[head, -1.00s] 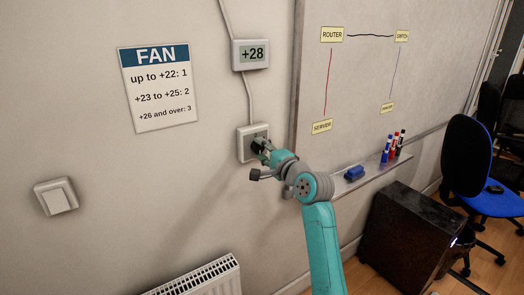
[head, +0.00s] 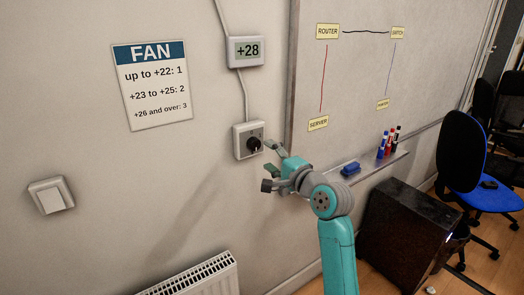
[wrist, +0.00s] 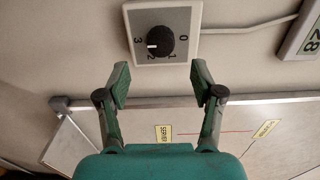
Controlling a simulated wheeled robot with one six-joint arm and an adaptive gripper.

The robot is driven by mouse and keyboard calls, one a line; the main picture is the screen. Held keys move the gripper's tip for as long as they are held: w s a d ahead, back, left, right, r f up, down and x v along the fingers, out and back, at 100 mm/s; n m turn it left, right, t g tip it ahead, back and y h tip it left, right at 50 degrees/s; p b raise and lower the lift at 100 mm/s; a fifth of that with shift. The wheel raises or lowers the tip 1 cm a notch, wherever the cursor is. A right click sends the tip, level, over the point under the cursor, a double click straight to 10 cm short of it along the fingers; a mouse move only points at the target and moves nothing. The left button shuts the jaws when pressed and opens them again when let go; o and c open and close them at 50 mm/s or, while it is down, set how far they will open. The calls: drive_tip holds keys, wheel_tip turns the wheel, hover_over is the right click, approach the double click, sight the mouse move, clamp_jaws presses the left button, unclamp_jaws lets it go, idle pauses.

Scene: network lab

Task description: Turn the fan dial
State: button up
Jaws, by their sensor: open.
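The fan dial is a black round knob (head: 254,144) on a pale square wall plate (head: 239,152), also seen in the wrist view (wrist: 160,42). Its plate carries the numbers 0, 1, 2 and 3. The knob's white mark points left in the wrist view and appears nearest the 3. My gripper (head: 270,157) is open and empty. In the wrist view its fingers (wrist: 161,76) are spread below the knob and apart from it. The FAN sign (head: 157,89) reads up to +22: 1, +23 to +25: 2, +26 and over: 3. The wall display (head: 246,51) reads +28.
A whiteboard (head: 365,75) is to the right of the dial, with a tray holding markers (head: 388,144) and a blue eraser (head: 350,168). A light switch (head: 51,196) is at left, a radiator (head: 190,279) below.

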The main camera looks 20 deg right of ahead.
drive_tip(key=shift+v, duration=2.6)
drive_tip(key=s+f+n+h, duration=0.1)
drive_tip(key=s+f+h, duration=0.1)
drive_tip(key=s+f, duration=0.45)
drive_tip(key=s+f+h, duration=0.1)
drive_tip(key=s+f, duration=0.2)
drive_tip(key=f, duration=0.7)
drive_tip(key=s+a+f+n+g+h, duration=0.1)
drive_tip(key=s+a+f+n+h, duration=0.15)
drive_tip(key=s+f, duration=1.1)
drive_tip(key=s+r+n, duration=0.1)
drive_tip(key=s+n, duration=0.4)
drive_tip(key=s, duration=1.1)
drive_tip(key=s+a+r+n+g, duration=0.1)
drive_tip(key=s+n, duration=0.5)
drive_tip(key=s, duration=1)
drive_tip(key=shift+r, duration=0.55)
drive_tip(key=shift+s+a, duration=0.1)
